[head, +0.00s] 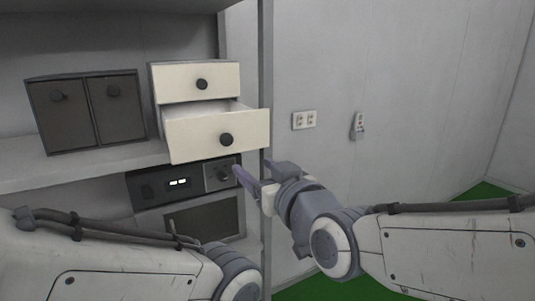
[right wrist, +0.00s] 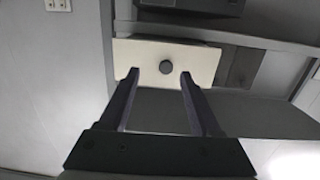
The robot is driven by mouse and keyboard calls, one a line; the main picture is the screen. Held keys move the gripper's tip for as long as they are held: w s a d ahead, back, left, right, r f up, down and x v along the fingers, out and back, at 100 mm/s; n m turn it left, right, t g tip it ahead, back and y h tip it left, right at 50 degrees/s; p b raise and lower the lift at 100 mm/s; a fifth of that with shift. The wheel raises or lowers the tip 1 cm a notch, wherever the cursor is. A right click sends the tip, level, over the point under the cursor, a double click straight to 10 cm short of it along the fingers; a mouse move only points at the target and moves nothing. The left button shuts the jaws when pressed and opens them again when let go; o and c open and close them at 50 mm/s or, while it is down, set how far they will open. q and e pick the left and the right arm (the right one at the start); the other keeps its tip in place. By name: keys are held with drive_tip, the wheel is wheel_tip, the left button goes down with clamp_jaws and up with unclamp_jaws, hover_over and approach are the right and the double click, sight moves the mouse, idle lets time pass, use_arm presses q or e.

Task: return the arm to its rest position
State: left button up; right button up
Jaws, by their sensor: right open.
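My right gripper (head: 258,176) is open and empty in the head view, in front of the shelf and just below and right of the lower cream drawer (head: 190,138). In the right wrist view the two fingers of my right gripper (right wrist: 158,77) stand apart, with the dark round knob (right wrist: 166,67) of a cream drawer front (right wrist: 140,54) showing beyond them. Nothing is held between the fingers. My left arm (head: 130,270) shows at the lower left, but its gripper is out of view.
The lower drawer is pulled out; the upper drawer (head: 180,84) looks nearly shut. A dark two-door cabinet (head: 74,118) stands on the shelf. An oven-like appliance (head: 150,188) with a lit display sits below. A wall socket (head: 304,120) and bare wall are at right.

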drive_tip(key=w+d+f+m+g+h, duration=0.1)
drive_tip(key=d+f+m+g+h, duration=0.15)
drive_tip(key=d+f, duration=0.5)
drive_tip(key=d+f+m+g+h, duration=0.1)
drive_tip(key=d+f+g+h, duration=0.3)
drive_tip(key=f, duration=0.7)
drive_tip(key=s+d+f+m+g+h, duration=0.3)
drive_tip(key=s+d+f+g, duration=0.3)
drive_tip(key=s+d+f, duration=0.55)
drive_tip(key=s+a+r+n+g, duration=0.1)
drive_tip(key=s+a+r+n, duration=0.1)
drive_tip(key=s+a, duration=0.4)
drive_tip(key=s+a+r+n+g+y, duration=0.1)
drive_tip(key=s+a+r+n, duration=0.2)
drive_tip(key=s+a+n, duration=0.2)
drive_tip(key=shift+s+a+r, duration=0.35)
drive_tip(key=shift+s+a, duration=0.05)
drive_tip(key=shift+a, duration=0.35)
